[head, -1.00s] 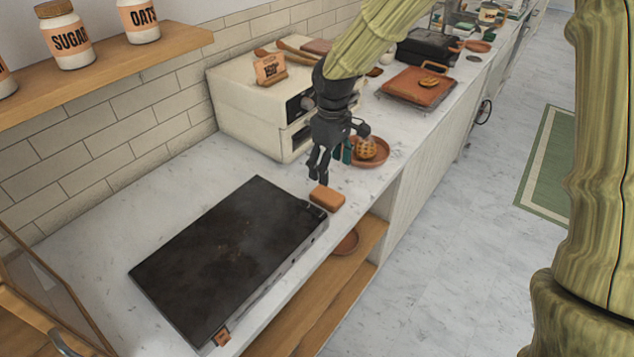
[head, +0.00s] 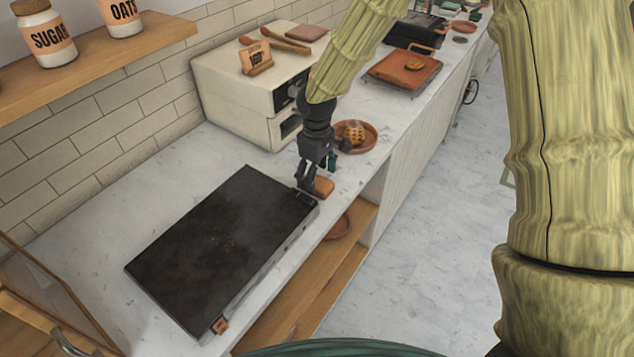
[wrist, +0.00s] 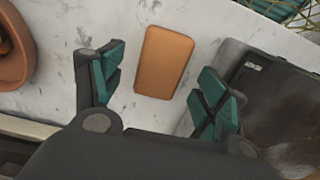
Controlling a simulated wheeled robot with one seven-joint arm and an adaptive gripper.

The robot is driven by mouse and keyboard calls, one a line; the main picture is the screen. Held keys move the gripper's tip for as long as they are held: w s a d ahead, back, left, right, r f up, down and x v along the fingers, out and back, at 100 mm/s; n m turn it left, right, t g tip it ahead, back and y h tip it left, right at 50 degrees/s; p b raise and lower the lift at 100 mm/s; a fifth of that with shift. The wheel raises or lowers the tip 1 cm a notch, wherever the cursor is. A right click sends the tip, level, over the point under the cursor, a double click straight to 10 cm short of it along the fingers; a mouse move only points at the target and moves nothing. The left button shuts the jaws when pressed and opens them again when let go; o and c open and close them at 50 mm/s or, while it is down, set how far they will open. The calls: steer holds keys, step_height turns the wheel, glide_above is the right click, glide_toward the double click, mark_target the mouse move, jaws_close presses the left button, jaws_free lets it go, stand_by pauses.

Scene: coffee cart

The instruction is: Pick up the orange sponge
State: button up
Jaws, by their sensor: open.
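The orange sponge (head: 323,187) lies flat on the marble counter, just beyond the far right corner of the dark griddle. In the head view my gripper (head: 316,182) is down at the sponge and partly covers it. In the wrist view the sponge (wrist: 165,62) shows whole, as a rounded orange block. My gripper (wrist: 162,95) is open, with one teal-padded finger on each side of the sponge. Gaps show between the sponge and both fingers. How high the fingertips are above the counter I cannot tell.
The dark griddle (head: 225,245) lies close beside the gripper and also shows at the right of the wrist view (wrist: 280,105). A brown plate with a waffle (head: 368,141) and a cream appliance (head: 245,100) stand behind. The counter's front edge is near the sponge.

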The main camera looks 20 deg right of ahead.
mark_target(317, 181)
steer(key=shift+s+f, duration=0.1)
steer(key=shift+f, duration=1.2)
steer(key=shift+c, duration=0.2)
steer(key=c, duration=0.9)
steer(key=shift+r, duration=0.1)
steer(key=shift+r+b, duration=1)
steer(key=shift+r, duration=3.9)
